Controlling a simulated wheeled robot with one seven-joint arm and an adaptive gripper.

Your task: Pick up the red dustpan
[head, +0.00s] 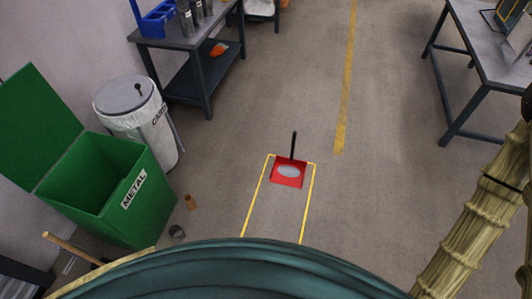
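The red dustpan (279,179) lies on the floor in the middle of the head view. Its black handle (293,146) points away from me, toward the back. A pale grey oval patch or piece (289,171) shows in its pan; I cannot tell what it is. The dustpan sits at the far end of a yellow floor outline (312,195). My gripper is not in view; only part of my arm shows at the right edge, apart from the dustpan.
An open green bin (150,208) marked METAL and a white-bagged bin (149,123) stand at the left. A brown piece (190,202) and a small can (177,233) lie nearby. Dark workbenches (180,40) (485,62) stand at back left and right. The floor around the dustpan is clear.

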